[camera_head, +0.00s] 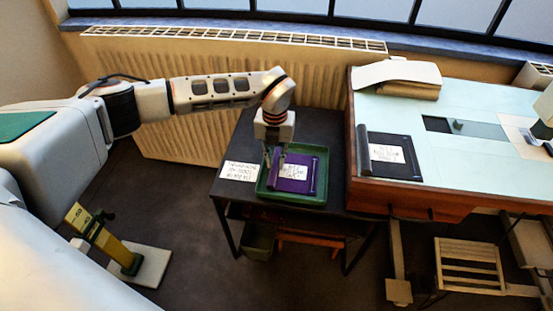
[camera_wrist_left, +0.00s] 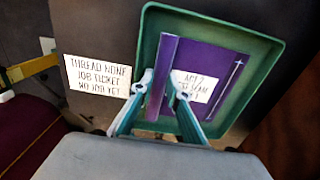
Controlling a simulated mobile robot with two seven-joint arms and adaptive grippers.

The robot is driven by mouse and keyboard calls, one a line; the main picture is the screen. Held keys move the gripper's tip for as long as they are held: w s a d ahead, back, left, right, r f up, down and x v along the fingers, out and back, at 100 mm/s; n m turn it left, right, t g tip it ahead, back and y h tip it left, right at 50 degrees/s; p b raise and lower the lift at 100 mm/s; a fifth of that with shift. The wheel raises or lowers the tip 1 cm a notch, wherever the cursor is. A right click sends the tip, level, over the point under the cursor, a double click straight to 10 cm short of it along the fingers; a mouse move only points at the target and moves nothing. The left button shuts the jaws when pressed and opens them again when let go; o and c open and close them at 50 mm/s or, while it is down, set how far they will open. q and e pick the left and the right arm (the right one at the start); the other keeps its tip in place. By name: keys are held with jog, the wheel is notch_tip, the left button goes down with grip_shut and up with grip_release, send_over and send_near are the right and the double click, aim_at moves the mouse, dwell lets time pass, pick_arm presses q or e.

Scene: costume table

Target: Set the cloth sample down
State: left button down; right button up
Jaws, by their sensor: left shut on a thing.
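The purple cloth sample (camera_head: 289,184) with a white label lies in, or just above, the green tray (camera_head: 265,187) on the dark side table. It also shows in the left wrist view (camera_wrist_left: 220,68), with a raised strip along its left edge. My left gripper (camera_head: 275,162) points down at this left edge and is shut on the strip, its two fingers (camera_wrist_left: 160,88) on either side. Whether the cloth's underside touches the tray floor cannot be told.
A white job ticket card (camera_head: 239,171) lies left of the tray. A pale green worktable (camera_head: 460,112) stands to the right, with a dark labelled sample (camera_head: 386,155) and folded cloth (camera_head: 398,75). A ribbed radiator (camera_head: 190,130) is behind. A yellow stand (camera_head: 98,236) is on the floor.

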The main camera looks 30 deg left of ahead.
pick_arm(q)
jog(key=shift+r, duration=0.15)
jog(key=c, duration=2.2)
grip_release()
jog(key=shift+c, duration=0.2)
